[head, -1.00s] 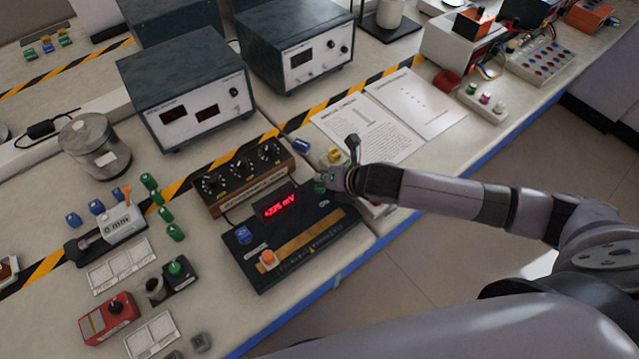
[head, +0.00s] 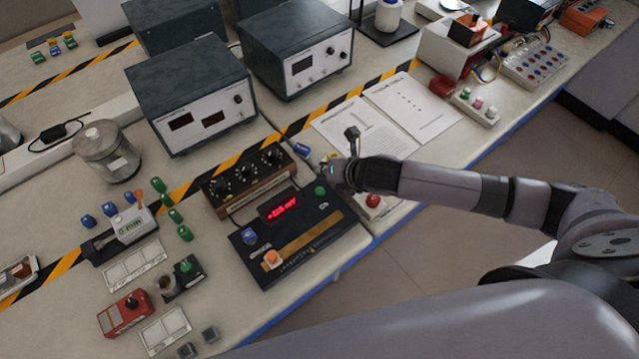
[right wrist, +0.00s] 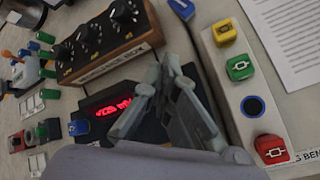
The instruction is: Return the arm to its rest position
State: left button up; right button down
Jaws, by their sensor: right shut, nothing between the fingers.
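My right arm comes in from the right in the head view. Its gripper (head: 340,172) is above the bench, just beyond the upper right corner of the black meter box (head: 340,238), which has a lit red display. In the right wrist view the gripper fingers (right wrist: 163,68) are together with nothing between them. They are above the gap between the meter's display (right wrist: 112,107) and a white strip (right wrist: 222,75) with yellow, green and red blocks and a dark blue hole. In the head view my gripper hides most of that strip. My left gripper is in neither view.
A wooden box with black knobs (head: 248,178) stands behind the meter. Two grey instruments (head: 190,95) (head: 297,45) stand farther back. Printed sheets (head: 365,130) lie beyond my gripper. The bench's blue front edge (head: 300,304) runs below my forearm, with open floor (head: 420,250) beyond.

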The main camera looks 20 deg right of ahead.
jog(key=shift+r, duration=0.35)
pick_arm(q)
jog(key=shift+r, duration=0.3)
pick_arm(e)
jog(key=shift+f, duration=0.1)
